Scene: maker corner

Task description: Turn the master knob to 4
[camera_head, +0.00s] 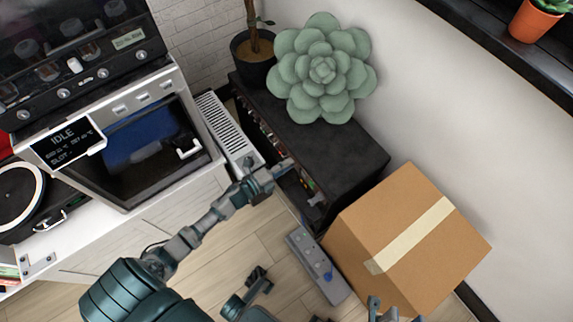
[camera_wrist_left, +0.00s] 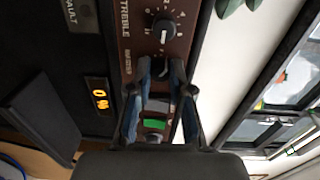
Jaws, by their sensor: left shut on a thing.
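The black amplifier (camera_head: 345,150) stands on the floor with its control panel facing left. My left gripper (camera_head: 284,168) is at this panel. In the left wrist view, the brown panel has a black TREBLE knob (camera_wrist_left: 164,30) with a numbered scale. Another dark knob (camera_wrist_left: 160,69), beside the small label that seems to read MASTER, sits between the fingers of my left gripper (camera_wrist_left: 161,88). The fingers are shut on it and hide most of it, so I cannot read its pointer. My right gripper cannot be made out clearly among my parts at the bottom edge.
A cardboard box (camera_head: 410,235) stands close to the amplifier's near end. A grey pedal unit (camera_head: 317,268) lies on the floor. A succulent (camera_head: 322,70) is on the amplifier. A white radiator (camera_head: 226,130) and a machine marked IDLE (camera_head: 68,143) stand left.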

